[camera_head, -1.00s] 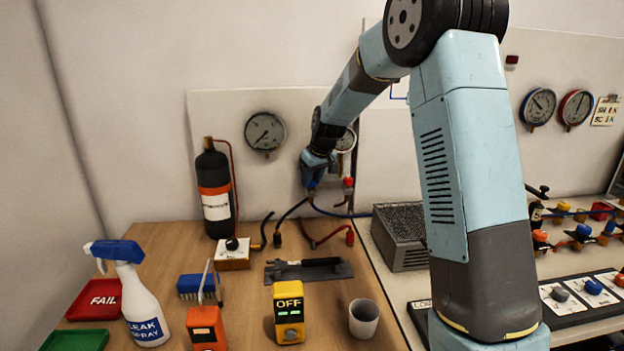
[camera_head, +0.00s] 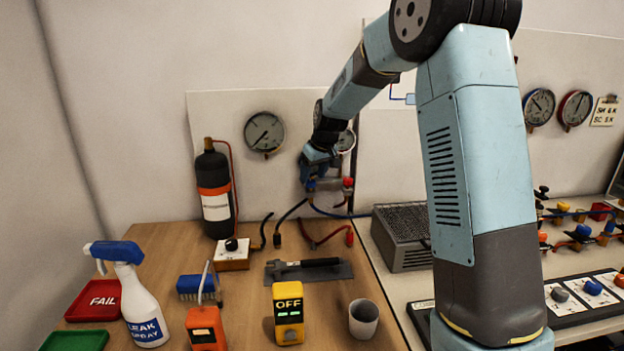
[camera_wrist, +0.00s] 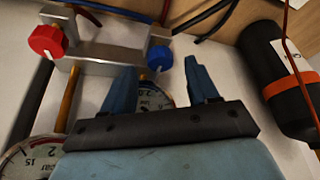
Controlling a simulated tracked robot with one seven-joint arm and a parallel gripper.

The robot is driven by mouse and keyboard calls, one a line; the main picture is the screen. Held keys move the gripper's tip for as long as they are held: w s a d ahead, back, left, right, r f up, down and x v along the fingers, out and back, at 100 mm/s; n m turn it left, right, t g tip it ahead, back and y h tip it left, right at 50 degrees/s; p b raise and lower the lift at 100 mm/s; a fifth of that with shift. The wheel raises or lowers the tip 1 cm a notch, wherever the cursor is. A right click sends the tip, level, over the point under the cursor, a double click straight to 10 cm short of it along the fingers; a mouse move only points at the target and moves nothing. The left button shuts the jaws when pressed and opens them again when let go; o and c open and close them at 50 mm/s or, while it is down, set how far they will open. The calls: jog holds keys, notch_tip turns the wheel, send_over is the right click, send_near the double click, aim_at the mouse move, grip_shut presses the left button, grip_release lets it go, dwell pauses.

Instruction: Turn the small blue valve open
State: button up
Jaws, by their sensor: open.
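The small blue valve (camera_wrist: 160,58) is a blue knob on the right end of a grey metal manifold (camera_wrist: 105,57), seen in the wrist view. A red knob (camera_wrist: 47,40) sits on the manifold's other end; it also shows in the head view (camera_head: 348,183). My gripper (camera_wrist: 158,68) is open, with its two blue fingers apart. In the wrist picture the blue knob appears between the fingertips, nearer the left finger. I cannot tell whether a finger touches it. In the head view my gripper (camera_head: 312,180) hangs in front of the manifold and hides the blue knob.
A black cylinder (camera_wrist: 280,78) with an orange band stands beside the manifold. Gauges (camera_head: 264,132) are on the back panel, and hoses hang below the manifold. A spray bottle (camera_head: 140,295), a yellow OFF box (camera_head: 288,313) and a grey cup (camera_head: 363,318) stand on the bench.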

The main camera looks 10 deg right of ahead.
jog(key=v, duration=1.1)
jog(key=shift+r, duration=0.2)
jog(key=shift+s+d, duration=0.1)
jog(key=shift+s, duration=0.05)
jog(key=s+d+r+m+t+h, duration=0.1)
jog(key=s+d+r, duration=0.2)
jog(key=s, duration=0.7)
jog(key=s+d+r+m, duration=0.2)
jog(key=s+r, duration=0.1)
jog(key=s, duration=0.7)
jog(key=s+d+f+m, duration=0.1)
jog(key=s+d+f, duration=0.1)
jog(key=s, duration=0.8)
jog(key=s+d+f+m+h, duration=0.1)
jog(key=s+d+f, duration=0.1)
jog(key=s, duration=0.8)
jog(key=shift+s+d+f+m+t, duration=0.2)
jog(key=shift+d+f+m+t, duration=0.1)
jog(key=shift+f+t, duration=0.1)
